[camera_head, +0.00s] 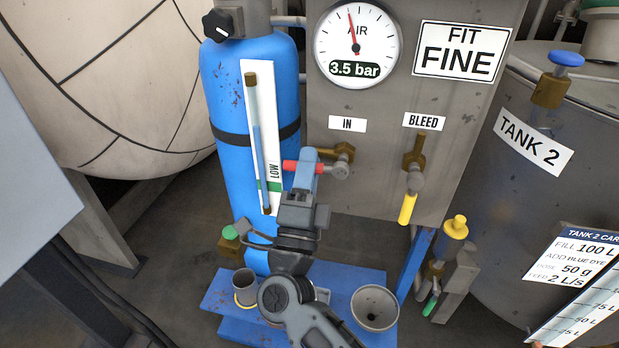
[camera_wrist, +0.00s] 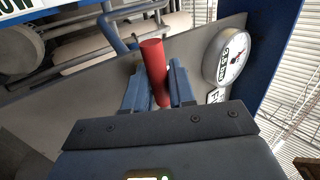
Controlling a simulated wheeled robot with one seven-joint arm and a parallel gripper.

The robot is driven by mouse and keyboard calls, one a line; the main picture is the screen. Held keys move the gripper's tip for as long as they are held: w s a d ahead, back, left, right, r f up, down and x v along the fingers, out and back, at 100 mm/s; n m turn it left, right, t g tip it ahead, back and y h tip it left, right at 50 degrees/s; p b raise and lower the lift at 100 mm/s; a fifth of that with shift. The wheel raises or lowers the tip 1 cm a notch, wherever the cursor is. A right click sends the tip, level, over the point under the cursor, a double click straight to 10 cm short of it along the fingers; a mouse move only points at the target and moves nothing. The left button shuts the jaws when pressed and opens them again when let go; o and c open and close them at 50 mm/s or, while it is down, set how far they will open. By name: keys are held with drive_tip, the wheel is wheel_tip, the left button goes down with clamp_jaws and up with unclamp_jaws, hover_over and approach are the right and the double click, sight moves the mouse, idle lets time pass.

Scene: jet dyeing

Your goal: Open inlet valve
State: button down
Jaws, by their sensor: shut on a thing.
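The inlet valve is the brass fitting (camera_head: 342,157) under the "IN" label (camera_head: 347,124) on the grey panel. Its red handle (camera_head: 295,166) points left, roughly level, away from the brass body. My gripper (camera_head: 303,170) is at this handle, and its blue fingers cover part of it. In the wrist view the red handle (camera_wrist: 155,70) stands between the two blue fingers of my gripper (camera_wrist: 158,92), which are shut on it. The valve's brass body is not clear in the wrist view.
Right of it, the "BLEED" valve (camera_head: 414,155) has a yellow handle (camera_head: 407,208) hanging down. The air gauge (camera_head: 357,44) reads "3.5 bar". A blue cylinder (camera_head: 225,100) with a sight tube stands close at left. A blue stand (camera_head: 335,276) with a grey cup (camera_head: 375,306) lies below.

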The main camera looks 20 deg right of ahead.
drive_tip(key=shift+d+r+m+g+h, duration=0.1)
drive_tip(key=shift+m+g+h, duration=0.3)
drive_tip(key=shift+m+h, duration=0.25)
drive_tip(key=c, duration=1.1)
unclamp_jaws()
drive_tip(key=v, duration=0.8)
drive_tip(key=shift+b, duration=0.45)
drive_tip(key=shift+r, duration=0.1)
drive_tip(key=shift+y, duration=0.25)
